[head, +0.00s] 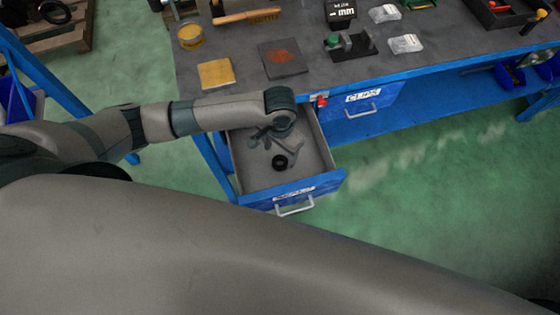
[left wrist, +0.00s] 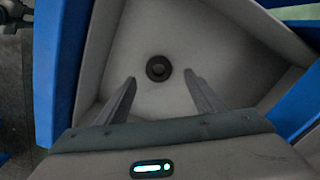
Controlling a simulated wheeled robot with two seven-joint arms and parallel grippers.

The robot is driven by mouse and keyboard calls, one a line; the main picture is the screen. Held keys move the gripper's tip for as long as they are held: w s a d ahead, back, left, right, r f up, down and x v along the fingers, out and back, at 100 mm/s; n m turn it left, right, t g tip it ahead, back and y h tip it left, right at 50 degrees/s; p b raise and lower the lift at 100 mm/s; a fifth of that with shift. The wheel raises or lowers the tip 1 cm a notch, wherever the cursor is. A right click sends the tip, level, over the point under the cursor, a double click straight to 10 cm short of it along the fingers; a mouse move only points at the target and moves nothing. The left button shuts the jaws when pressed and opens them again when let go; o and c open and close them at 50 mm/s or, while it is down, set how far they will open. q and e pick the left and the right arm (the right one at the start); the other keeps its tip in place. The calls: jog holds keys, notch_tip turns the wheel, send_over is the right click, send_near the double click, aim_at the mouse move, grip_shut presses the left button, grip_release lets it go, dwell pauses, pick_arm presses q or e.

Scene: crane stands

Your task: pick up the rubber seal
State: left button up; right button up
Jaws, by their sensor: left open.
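The rubber seal (head: 280,161) is a small black ring lying on the grey floor of the open drawer (head: 318,185). In the left wrist view the seal (left wrist: 158,68) lies just beyond the fingertips, roughly centred between them. My left gripper (head: 283,145) is inside the drawer's outline, above its floor, with its fingers spread and nothing between them. The open fingers also show in the left wrist view (left wrist: 160,78). I cannot tell the exact height of the fingertips over the seal. My right gripper is not in view.
The drawer's walls surround my left gripper. The workbench top (head: 225,45) above holds a yellow sponge-like block (head: 215,73), a dark plate with a rusty patch (head: 283,58) and several tools. A closed blue drawer (head: 360,112) is to the right. Green floor is clear at right.

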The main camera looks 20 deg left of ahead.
aim_at(280, 162)
pick_arm(q)
jog(key=shift+f, duration=0.3)
notch_tip(280, 162, down, 4)
jog(key=shift+s+r+p, duration=0.1)
jog(key=shift+p, duration=0.85)
jog(key=shift+f, duration=0.4)
jog(key=c, duration=1.1)
